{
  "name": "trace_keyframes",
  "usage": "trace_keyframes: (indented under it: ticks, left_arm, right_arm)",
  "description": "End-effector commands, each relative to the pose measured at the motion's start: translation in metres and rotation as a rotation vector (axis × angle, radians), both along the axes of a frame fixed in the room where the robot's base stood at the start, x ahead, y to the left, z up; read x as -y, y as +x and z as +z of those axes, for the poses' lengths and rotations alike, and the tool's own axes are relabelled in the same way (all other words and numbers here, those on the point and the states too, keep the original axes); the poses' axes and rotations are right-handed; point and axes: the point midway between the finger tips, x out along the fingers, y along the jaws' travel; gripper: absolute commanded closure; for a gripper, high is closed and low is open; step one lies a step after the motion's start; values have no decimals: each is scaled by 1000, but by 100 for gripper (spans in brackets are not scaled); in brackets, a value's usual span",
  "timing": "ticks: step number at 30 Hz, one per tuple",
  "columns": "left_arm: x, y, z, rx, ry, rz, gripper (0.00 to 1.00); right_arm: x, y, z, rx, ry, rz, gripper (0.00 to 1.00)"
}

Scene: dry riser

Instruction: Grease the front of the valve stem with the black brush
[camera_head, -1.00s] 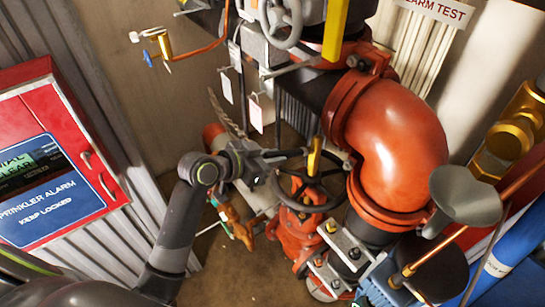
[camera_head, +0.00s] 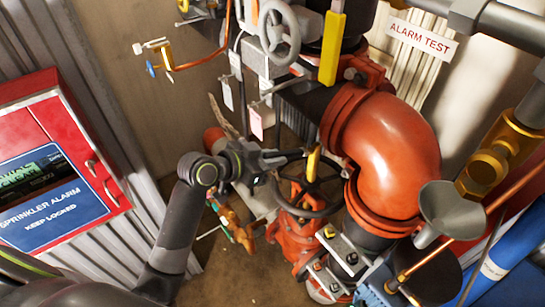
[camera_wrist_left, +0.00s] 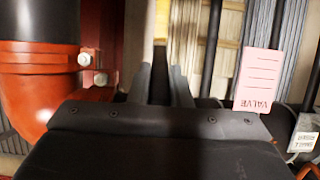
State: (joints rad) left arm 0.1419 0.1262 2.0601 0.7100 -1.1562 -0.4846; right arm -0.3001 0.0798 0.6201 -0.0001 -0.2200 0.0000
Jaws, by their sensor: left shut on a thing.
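My left gripper (camera_head: 285,157) reaches in from the left at the height of the handwheel. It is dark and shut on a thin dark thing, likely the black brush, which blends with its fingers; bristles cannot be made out. In the left wrist view its two fingers (camera_wrist_left: 165,85) are close together. A yellow upright piece (camera_head: 314,162), possibly the valve stem, stands at the middle of a dark handwheel (camera_head: 318,212) on a red valve (camera_head: 294,236). The gripper's tip is just left of this piece; whether they touch I cannot tell. My right gripper is not in view.
A large red pipe elbow (camera_head: 390,155) stands right of the wheel. A grey funnel (camera_head: 449,208) is farther right. Hanging tags (camera_head: 256,123) are behind the gripper; a pink one (camera_wrist_left: 254,80) shows in the wrist view. A red alarm box (camera_head: 60,160) is at left.

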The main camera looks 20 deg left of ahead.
Motion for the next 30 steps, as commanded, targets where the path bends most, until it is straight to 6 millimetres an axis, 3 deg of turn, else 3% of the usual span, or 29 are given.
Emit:
trace_keyframes:
  ticks: [30]
  left_arm:
    - [-49, -63, 20, 0, 2, 1, 100]
  right_arm:
    - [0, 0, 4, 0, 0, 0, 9]
